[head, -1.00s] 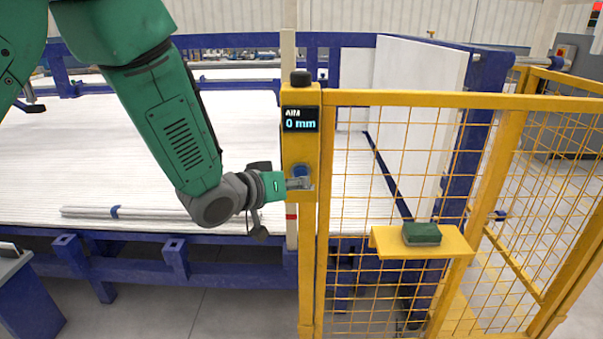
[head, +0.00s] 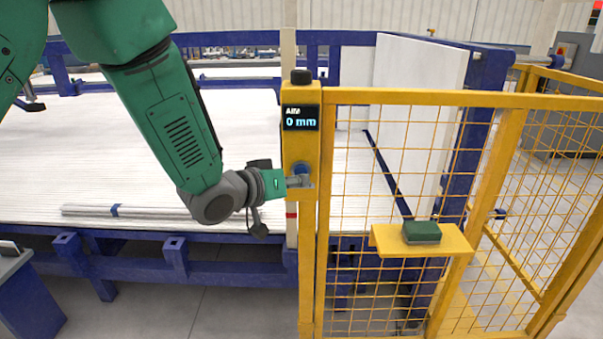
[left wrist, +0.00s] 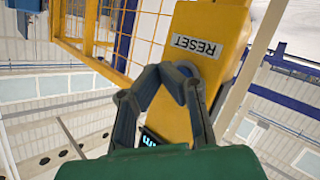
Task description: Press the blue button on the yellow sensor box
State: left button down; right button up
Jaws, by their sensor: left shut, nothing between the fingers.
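The yellow sensor box (head: 301,140) stands upright on a post at the end of the yellow fence, its display reading "0 mm". The blue button (head: 301,169) is on its lower front and partly hidden. My left gripper (head: 303,182) is shut and empty, with its fingertips in front of the button's lower part. In the left wrist view, the fingertips (left wrist: 180,70) lie over the face of the box (left wrist: 212,25), below a "RESET" label, and cover the button. I cannot tell whether they touch it. My right gripper is not in view.
The yellow mesh fence (head: 400,98) runs to the right of the box. A small shelf (head: 385,243) on it carries a green block (head: 421,232). Behind lies a wide bed of white pipes (head: 90,150) on a blue frame (head: 215,270). Bare floor shows in front.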

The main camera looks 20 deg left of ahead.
pick_arm(q)
jog(key=shift+w, duration=0.1)
dwell(0.4)
jog(key=shift+w+a+r+p, duration=0.1)
jog(key=shift+w+r+p, duration=0.05)
jog(key=shift+w+p, duration=0.15)
jog(key=shift+w+a, duration=0.15)
jog(key=shift+w, duration=0.2)
dwell(0.6)
jog(key=shift+s, duration=0.1)
jog(key=shift+s+d, duration=0.25)
jog(key=shift+s, duration=0.45)
jog(key=shift+s, duration=0.1)
jog(key=shift+s+d, duration=0.25)
jog(key=shift+s, duration=0.5)
jog(key=shift+s+d, duration=0.2)
jog(key=shift+s, duration=0.6)
jog(key=shift+s+d, duration=0.25)
jog(key=shift+s, duration=0.5)
